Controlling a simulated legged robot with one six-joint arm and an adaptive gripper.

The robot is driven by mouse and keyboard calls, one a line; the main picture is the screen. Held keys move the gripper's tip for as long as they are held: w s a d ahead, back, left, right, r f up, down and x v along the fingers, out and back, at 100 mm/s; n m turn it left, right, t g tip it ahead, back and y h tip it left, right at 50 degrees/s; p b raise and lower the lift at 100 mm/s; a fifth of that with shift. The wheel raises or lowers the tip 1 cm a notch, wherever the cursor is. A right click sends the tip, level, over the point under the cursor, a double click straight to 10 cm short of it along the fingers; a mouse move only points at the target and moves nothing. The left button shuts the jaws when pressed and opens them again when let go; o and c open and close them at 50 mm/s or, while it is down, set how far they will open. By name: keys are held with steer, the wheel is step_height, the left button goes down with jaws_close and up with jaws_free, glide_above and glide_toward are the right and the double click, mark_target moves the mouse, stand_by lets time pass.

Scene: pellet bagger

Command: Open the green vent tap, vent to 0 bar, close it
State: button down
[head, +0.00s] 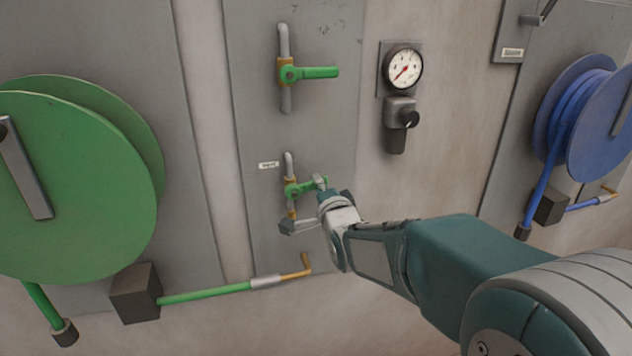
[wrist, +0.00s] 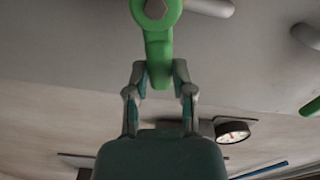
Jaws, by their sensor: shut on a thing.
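The lower green tap (head: 304,188) sits on a short upright pipe on the grey panel, beside a small white label (head: 268,165) too small to read. Its handle points right, roughly across the pipe. My gripper (head: 306,203) is at this handle, and its near parts hide the handle's end. In the wrist view my gripper (wrist: 158,80) is shut on the green handle (wrist: 158,42), one finger on each side. The round pressure gauge (head: 404,69) is at upper right; its red needle points to the lower left, and the numbers are too small to read.
A second green tap (head: 318,72) is above, its handle level. A green hose reel (head: 75,190) stands at left, a blue one (head: 590,120) at right. A green lance (head: 205,293) lies below the tap.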

steer(key=shift+d+f+m, duration=0.1)
steer(key=shift+f+m, duration=0.8)
steer(key=shift+m, duration=0.6)
steer(key=shift+f, duration=0.1)
steer(key=shift+c, duration=2.4)
jaws_free()
steer(key=v, duration=1.2)
